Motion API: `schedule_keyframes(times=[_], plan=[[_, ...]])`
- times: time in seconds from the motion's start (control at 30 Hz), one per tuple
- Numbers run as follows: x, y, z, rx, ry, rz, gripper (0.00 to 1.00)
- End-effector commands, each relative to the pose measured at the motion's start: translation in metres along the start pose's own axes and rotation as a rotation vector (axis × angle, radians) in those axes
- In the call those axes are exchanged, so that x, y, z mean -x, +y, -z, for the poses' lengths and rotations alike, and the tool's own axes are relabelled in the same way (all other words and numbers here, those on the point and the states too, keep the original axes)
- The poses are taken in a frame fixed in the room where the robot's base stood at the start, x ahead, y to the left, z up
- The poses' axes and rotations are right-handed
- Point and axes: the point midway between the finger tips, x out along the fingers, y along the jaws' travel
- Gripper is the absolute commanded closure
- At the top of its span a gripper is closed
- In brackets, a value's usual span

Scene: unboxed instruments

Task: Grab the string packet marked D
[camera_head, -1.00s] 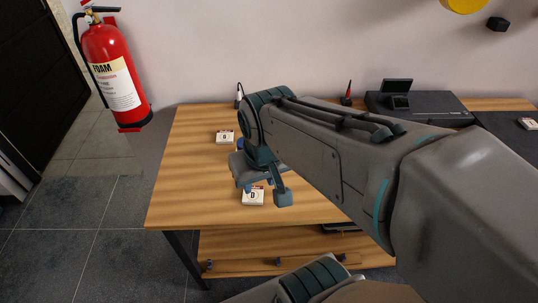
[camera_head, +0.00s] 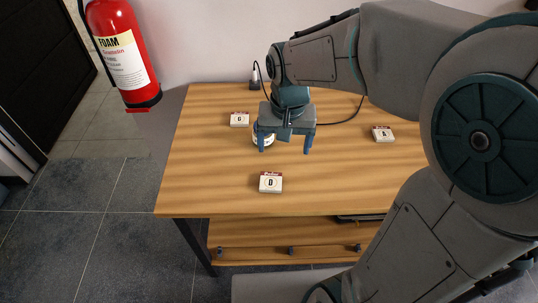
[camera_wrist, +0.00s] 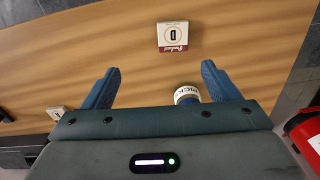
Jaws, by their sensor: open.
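The packet marked D (camera_head: 270,182) is a small white box with a red band, lying flat near the front of the wooden table. It also shows in the wrist view (camera_wrist: 172,36), at the top, beyond the fingertips. My gripper (camera_head: 285,142) is open, its two blue fingers pointing down, behind the D packet and apart from it. In the wrist view my gripper (camera_wrist: 160,70) has nothing between its fingers. A similar packet marked G (camera_head: 239,119) lies at back left, and one marked A (camera_head: 383,134) lies to the right.
A small round white-labelled tub (camera_wrist: 187,93) stands close to one finger, partly hidden by it in the head view. A dark bottle-like object with a cable (camera_head: 254,80) stands at the table's back edge. A red fire extinguisher (camera_head: 125,55) hangs left. The table around D is clear.

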Motion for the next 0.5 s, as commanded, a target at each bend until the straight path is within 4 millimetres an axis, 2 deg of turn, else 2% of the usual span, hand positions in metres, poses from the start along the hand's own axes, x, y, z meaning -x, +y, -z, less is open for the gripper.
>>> schedule_keyframes(times=[0.03, 0.2, 0.37, 0.5], plan=[[-0.013, -0.010, 0.005, -0.003, -0.017, -0.007, 0.18], [-0.027, -0.029, 0.014, -0.021, -0.042, -0.020, 0.18], [-0.047, -0.032, 0.014, -0.025, -0.050, -0.024, 0.18], [-0.076, -0.031, 0.012, -0.024, -0.051, -0.024, 0.18]])
